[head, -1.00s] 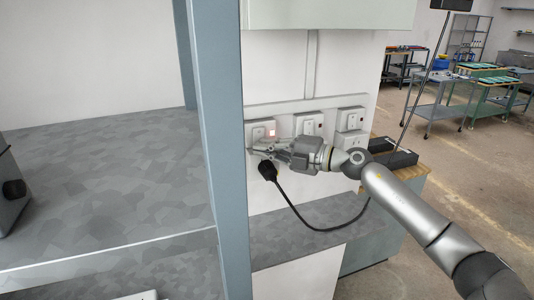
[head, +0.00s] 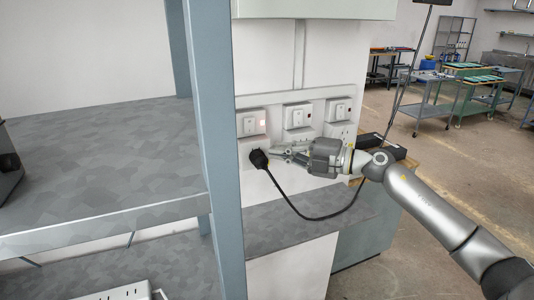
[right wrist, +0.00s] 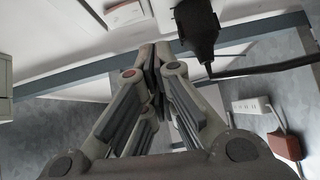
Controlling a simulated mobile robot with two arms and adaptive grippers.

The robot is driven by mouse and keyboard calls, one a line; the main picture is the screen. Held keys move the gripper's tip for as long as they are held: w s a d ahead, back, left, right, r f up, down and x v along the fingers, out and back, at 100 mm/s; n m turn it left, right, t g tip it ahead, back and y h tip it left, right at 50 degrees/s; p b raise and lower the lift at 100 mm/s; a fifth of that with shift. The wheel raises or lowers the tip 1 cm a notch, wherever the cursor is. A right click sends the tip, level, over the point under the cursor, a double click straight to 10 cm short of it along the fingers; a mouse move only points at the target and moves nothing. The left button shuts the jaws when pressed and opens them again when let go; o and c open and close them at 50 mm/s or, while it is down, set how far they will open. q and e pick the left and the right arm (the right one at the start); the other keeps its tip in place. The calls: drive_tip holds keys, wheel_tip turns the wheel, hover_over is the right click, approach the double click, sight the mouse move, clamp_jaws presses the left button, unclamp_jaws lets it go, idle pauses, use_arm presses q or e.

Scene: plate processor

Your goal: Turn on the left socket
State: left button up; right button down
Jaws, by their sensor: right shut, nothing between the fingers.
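The left socket (head: 251,123) is on the white wall panel, just right of the blue-grey post. A small light at its right side glows pinkish red. A black plug (head: 260,159) sits at the lower part of this socket, and it also shows in the right wrist view (right wrist: 197,27). My right gripper (head: 275,154) is shut and empty, with its fingertips just right of the plug and below the switch part. In the right wrist view its fingertips (right wrist: 153,52) are together. My left gripper is not in view.
A middle socket (head: 298,116) and a right socket (head: 337,110) are on the same panel. A black cable (head: 318,217) hangs from the plug over the grey counter. The post (head: 215,130) stands close on the left. A white power strip (head: 125,292) lies below.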

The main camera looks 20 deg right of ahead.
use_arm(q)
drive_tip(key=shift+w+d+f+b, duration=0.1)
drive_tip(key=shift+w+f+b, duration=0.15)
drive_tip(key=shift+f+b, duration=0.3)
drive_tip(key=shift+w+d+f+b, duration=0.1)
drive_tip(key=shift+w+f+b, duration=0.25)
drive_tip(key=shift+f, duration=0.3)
use_arm(e)
drive_tip(key=v, duration=0.5)
drive_tip(key=shift+s+a+f, duration=0.1)
drive_tip(key=shift+s+a, duration=0.05)
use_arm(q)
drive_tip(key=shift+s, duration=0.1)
use_arm(e)
drive_tip(key=shift+s, duration=0.1)
